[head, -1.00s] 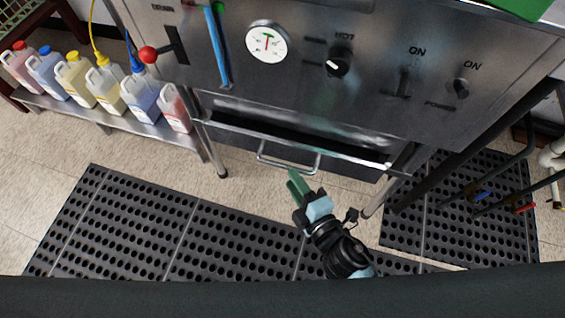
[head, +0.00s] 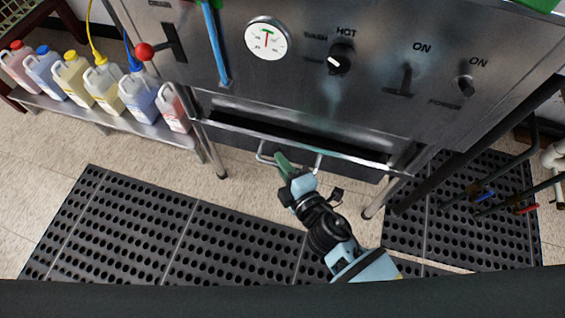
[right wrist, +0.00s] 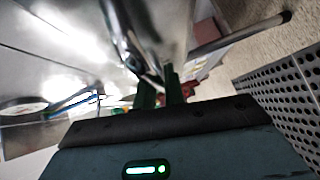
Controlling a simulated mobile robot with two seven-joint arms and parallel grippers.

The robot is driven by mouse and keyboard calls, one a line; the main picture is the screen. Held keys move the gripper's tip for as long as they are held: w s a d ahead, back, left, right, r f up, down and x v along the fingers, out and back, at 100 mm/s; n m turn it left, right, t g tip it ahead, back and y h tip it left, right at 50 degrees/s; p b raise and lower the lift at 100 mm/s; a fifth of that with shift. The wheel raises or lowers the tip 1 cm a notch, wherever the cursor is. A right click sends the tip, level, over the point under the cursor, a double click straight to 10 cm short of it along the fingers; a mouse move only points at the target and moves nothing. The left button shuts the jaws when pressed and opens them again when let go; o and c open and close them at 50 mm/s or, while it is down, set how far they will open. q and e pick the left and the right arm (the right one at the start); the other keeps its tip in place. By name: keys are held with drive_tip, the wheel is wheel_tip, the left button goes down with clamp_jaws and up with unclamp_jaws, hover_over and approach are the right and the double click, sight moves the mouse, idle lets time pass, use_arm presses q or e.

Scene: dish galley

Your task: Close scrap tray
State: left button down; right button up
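The scrap tray (head: 352,172) is a dark metal drawer under the steel machine front. It is partly pulled out, with a dark gap behind its front edge. Its bar handle (head: 318,163) shows at the front. My right gripper (head: 283,161) has green fingers that overlap the handle in the head view; I cannot tell whether they touch it. In the right wrist view the green fingers (right wrist: 160,92) are close together, with blurred metal just ahead, and whether they are shut is unclear. My left gripper is not in view.
The steel control panel (head: 300,75) with a dial and switches stands above the tray. Several chemical jugs (head: 103,82) stand on a low shelf at left. Machine legs (head: 210,150) flank the tray. Perforated black mats (head: 130,230) cover the floor in front.

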sight(288, 153)
clamp_jaws()
drive_tip(key=w, duration=0.2)
drive_tip(key=w+d, duration=0.1)
drive_tip(key=shift+w+d, duration=0.15)
drive_tip(key=shift+w, duration=0.25)
drive_tip(key=shift+w+d+r, duration=0.1)
drive_tip(key=shift+w+d, duration=0.05)
drive_tip(key=o, duration=0.5)
unclamp_jaws()
drive_tip(key=shift+w, duration=0.1)
drive_tip(key=shift+o, duration=0.2)
